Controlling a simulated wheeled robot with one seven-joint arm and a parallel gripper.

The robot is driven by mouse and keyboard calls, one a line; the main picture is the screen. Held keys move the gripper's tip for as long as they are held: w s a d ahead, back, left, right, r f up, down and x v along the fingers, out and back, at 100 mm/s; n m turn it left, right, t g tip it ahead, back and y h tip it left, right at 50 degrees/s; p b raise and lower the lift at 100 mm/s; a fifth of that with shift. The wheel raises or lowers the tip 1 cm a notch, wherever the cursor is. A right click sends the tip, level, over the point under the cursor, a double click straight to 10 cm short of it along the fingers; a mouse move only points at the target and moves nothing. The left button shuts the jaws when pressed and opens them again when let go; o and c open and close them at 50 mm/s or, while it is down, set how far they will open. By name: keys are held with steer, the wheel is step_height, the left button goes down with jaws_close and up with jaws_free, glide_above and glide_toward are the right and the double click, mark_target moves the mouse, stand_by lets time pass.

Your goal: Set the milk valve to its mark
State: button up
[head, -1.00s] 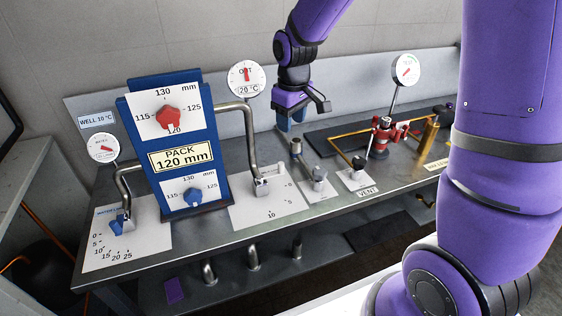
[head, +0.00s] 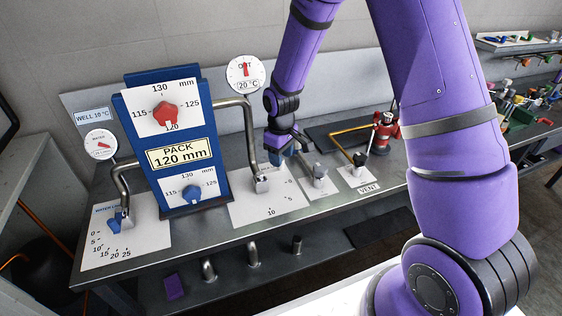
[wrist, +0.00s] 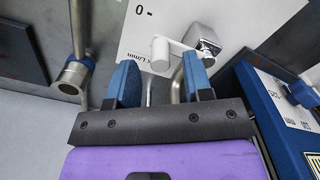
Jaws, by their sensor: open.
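A white scale plate (head: 285,203) on the steel bench shows 5 and 10. Its small pale valve (head: 262,184) sits at the foot of a bent pipe; this seems to be the milk valve, but its name is not readable. My gripper (head: 276,156) is open and hangs low beside it, just to the right. In the wrist view, my two blue fingers (wrist: 160,78) are apart with nothing gripped. The valve's white lever (wrist: 160,50) and metal body (wrist: 204,40) lie ahead of them, apart from the fingers. A 0 and "L/min" show on the plate.
A blue board (head: 163,150) reading PACK 120 mm stands left of the valve. The water valve (head: 115,222) is at the far left. A dial gauge (head: 246,72) stands behind. The vent valve (head: 358,162) and red fitting (head: 383,130) are to the right.

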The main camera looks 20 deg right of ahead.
steer(key=shift+f, duration=1.3)
steer(key=shift+c, duration=0.2)
jaws_close()
